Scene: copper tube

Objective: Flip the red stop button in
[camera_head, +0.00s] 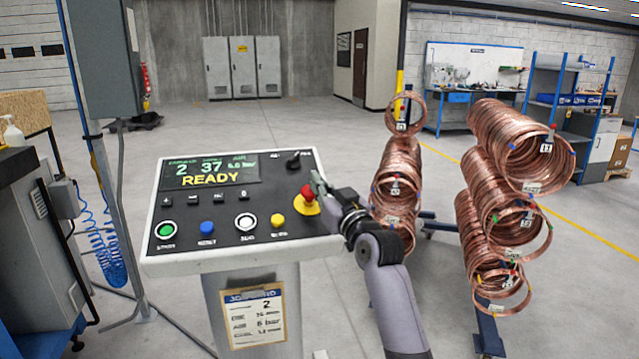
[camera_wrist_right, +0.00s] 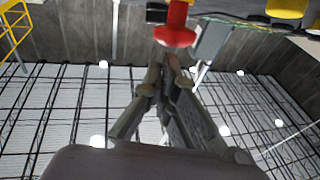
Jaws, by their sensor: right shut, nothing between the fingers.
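The red stop button (camera_head: 308,192) sits on a yellow base (camera_head: 306,207) at the right side of the tilted control panel (camera_head: 260,244). In the right wrist view the red button (camera_wrist_right: 176,36) shows at the top, just beyond the fingertips. My right gripper (camera_head: 318,184) is at the panel's right edge, with its fingertips beside the button; whether they touch it I cannot tell. In the right wrist view the right gripper (camera_wrist_right: 172,68) is shut, with nothing between its fingers. My left gripper is not in view.
The panel also carries a green button (camera_head: 166,230), a blue button (camera_head: 207,228), a white button (camera_head: 245,222), a yellow button (camera_head: 278,220) and a screen reading READY (camera_head: 210,170). Copper coils (camera_head: 395,185) hang on racks to the right. A grey cabinet (camera_head: 35,215) stands at left.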

